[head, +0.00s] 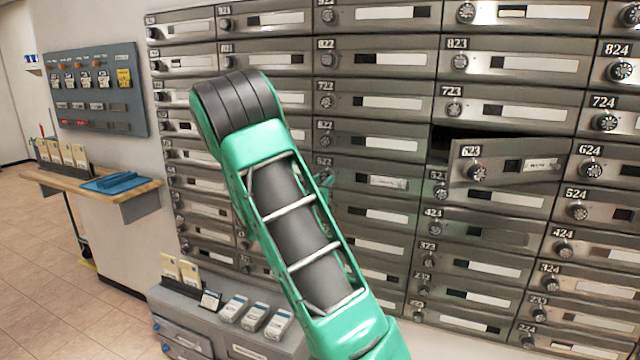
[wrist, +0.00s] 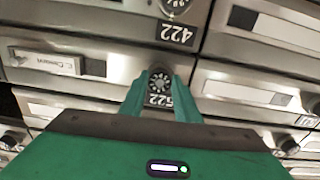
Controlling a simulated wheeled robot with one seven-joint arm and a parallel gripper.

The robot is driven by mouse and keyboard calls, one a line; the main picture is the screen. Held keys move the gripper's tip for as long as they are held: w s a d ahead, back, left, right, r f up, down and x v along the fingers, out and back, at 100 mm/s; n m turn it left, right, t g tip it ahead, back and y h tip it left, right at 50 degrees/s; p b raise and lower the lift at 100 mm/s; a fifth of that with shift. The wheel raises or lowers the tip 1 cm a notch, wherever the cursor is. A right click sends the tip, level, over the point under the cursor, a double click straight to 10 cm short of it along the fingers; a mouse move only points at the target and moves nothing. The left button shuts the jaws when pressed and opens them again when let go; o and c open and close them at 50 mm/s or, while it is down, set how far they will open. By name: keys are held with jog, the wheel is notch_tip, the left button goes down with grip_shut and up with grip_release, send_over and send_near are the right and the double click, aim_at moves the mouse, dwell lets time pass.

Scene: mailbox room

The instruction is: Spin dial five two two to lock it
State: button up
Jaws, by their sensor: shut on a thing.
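The 522 mailbox door shows in the head view (head: 360,182) with a written name card, and upside down in the wrist view (wrist: 105,68). Its dark dial (wrist: 160,82) with pale markings sits between the two green fingers of my gripper (wrist: 160,96), just beside the 522 plate (wrist: 158,100). My gripper is shut on the dial, one finger on each side. The 522 door looks flush with its neighbours. In the head view my green arm hides most of the dial; only a bit of my gripper (head: 325,186) shows past it.
The 623 door (head: 510,165) stands out from the wall, partly open, right of my arm. Dial 422 (wrist: 176,5) is close by in the wrist view. A wooden shelf (head: 140,190) with a blue tray is at left. A grey cabinet (head: 205,325) with cards stands below.

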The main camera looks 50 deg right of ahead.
jog(key=shift+w+a+f, duration=0.2)
jog(key=shift+a+f, duration=0.05)
jog(key=o, duration=0.9)
jog(key=shift+o, duration=0.7)
jog(key=shift+d+r, duration=0.1)
jog(key=shift+d, duration=0.05)
jog(key=shift+s, duration=0.1)
jog(key=v, duration=1)
jog(key=shift+a, duration=0.4)
